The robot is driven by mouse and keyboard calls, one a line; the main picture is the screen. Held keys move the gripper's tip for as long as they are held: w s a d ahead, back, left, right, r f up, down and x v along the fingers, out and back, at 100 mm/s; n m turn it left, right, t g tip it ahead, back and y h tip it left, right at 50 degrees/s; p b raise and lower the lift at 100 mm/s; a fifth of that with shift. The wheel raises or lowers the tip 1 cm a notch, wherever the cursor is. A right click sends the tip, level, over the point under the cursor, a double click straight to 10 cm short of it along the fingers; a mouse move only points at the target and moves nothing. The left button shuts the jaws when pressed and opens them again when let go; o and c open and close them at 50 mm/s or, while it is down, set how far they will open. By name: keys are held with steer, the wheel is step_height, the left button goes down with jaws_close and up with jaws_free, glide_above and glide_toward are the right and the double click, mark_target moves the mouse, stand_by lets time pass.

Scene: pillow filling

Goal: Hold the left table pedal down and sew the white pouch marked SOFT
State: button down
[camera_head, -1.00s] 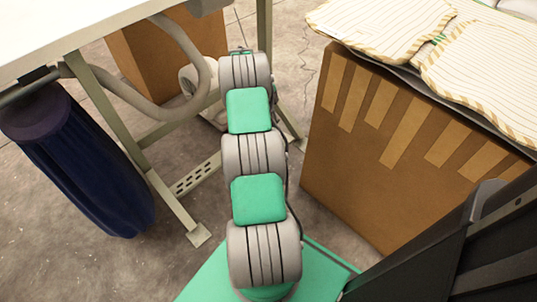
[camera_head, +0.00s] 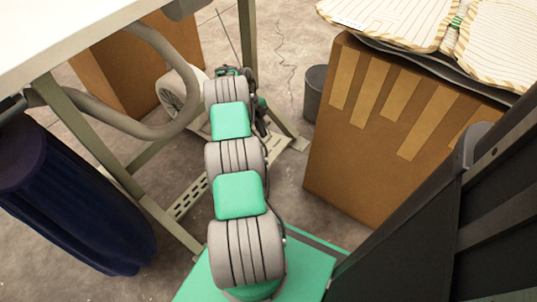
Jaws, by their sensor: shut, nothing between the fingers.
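A pale perforated metal plate (camera_head: 188,196) lies low between the legs of the white table (camera_head: 60,38), partly hidden behind my arm. I cannot tell whether it is the left pedal. My gripper (camera_head: 262,128) is small and dark at the far end of my arm, pointing down near the floor under the table. Its fingers look shut and empty. I cannot tell whether it touches anything. No pouch reading SOFT can be made out. Cream striped pouches (camera_head: 490,52) lie at the upper right.
The pouches rest on a cardboard box (camera_head: 345,150) right of my arm. A dark blue bag (camera_head: 70,200) and a grey hose (camera_head: 120,125) hang at the left. A white roll (camera_head: 180,92) and another box (camera_head: 105,75) stand behind. A dark grey bin (camera_head: 315,88) stands further back.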

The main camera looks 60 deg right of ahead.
mark_target(273, 160)
steer(key=b+x, duration=0.1)
steer(key=x, duration=0.3)
steer(key=b+x, duration=0.2)
steer(key=x, duration=0.3)
steer(key=w+b+x, duration=0.1)
steer(key=x, duration=0.4)
steer(key=shift+f, duration=0.15)
